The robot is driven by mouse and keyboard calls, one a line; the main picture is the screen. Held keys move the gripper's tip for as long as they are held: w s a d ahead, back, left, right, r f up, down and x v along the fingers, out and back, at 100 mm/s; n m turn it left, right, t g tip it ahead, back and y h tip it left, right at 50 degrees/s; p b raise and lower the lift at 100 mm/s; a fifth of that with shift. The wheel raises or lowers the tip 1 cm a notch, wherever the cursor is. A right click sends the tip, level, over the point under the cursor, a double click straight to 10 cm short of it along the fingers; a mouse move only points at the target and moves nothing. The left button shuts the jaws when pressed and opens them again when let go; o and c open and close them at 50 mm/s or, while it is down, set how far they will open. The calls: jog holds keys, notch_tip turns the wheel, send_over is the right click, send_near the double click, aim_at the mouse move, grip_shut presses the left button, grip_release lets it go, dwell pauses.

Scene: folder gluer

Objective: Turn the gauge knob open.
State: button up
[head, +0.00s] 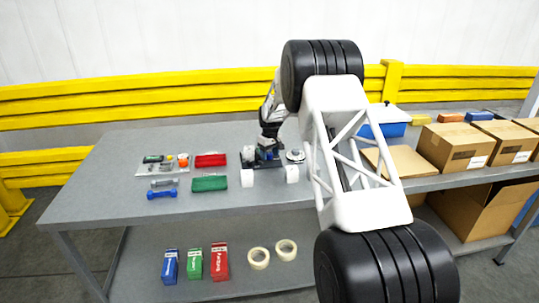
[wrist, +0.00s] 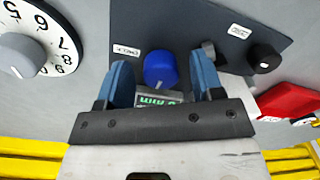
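A round blue knob (wrist: 160,68) with a pale pointer line sits on a dark panel (wrist: 190,22), beside a small display with green marks and "mm". I take it to be the gauge knob; a small upside-down label is beside it. My gripper (wrist: 163,82) is open, with one blue-padded finger on each side of the knob and visible gaps between. Contact with the knob is not seen. In the head view my gripper (head: 268,146) points down over the dark panel on the grey table, and the knob cannot be made out.
A black knob (wrist: 264,57) and a grey lever are on the panel's right. A white numbered dial (wrist: 38,38) stands at left. Red (head: 210,160) and green (head: 209,184) boxes lie left of the panel; cardboard boxes (head: 456,146) are at right. The table's front left is clear.

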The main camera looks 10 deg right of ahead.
aim_at(269, 154)
jog(key=shift+m, duration=0.4)
jog(key=m, duration=0.8)
jog(key=shift+a, duration=0.1)
jog(key=m, duration=0.5)
jog(key=shift+m, duration=0.3)
jog(key=shift+a+f+m+t, duration=0.1)
jog(key=shift+m+t, duration=0.2)
jog(key=shift+m, duration=1.6)
notch_tip(269, 154, up, 8)
jog(key=shift+s, duration=0.1)
jog(key=s+r+n, duration=0.3)
jog(key=s+r, duration=1.2)
jog(key=s, duration=0.4)
jog(key=shift+s+d+r+n+t, duration=0.3)
jog(key=shift+s+d+r+n, duration=0.05)
jog(key=shift+s+n, duration=0.05)
